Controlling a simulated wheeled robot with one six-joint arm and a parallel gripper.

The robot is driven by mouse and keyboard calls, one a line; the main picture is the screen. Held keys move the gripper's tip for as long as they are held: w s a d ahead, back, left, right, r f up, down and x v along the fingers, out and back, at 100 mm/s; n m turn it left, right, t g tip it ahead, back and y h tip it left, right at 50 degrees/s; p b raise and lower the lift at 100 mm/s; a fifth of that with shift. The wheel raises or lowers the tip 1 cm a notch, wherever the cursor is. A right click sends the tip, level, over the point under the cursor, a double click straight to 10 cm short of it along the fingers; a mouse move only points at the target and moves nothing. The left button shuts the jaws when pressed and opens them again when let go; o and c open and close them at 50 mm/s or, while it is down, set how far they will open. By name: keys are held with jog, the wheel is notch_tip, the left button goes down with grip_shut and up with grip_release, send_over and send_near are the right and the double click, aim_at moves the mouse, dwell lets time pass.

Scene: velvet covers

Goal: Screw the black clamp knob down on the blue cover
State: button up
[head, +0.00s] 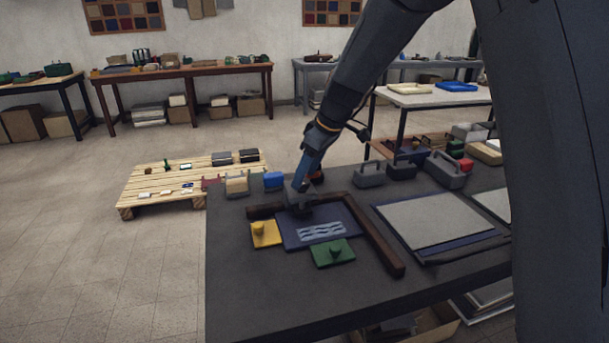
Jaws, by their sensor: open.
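The blue cover (288,238) lies flat on the dark workbench and has a pale wavy pattern at its front. My gripper (301,208) points down over the back left part of the blue cover. The fingers are small and dark here. I cannot make out the black clamp knob apart from the dark gripper, which may hide it. I cannot tell whether the fingers are around a knob or above it.
A brown L-shaped wooden frame (375,235) borders the blue cover at back and right. A yellow cover (264,241) and a green cover (322,260), each with a knob, lie beside it. Grey panels (435,220) lie to the right. The bench's front left is clear.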

jog(key=shift+w+a+f, duration=0.1)
jog(key=shift+a+f, duration=0.1)
jog(key=shift+f, duration=0.45)
jog(key=c, duration=1)
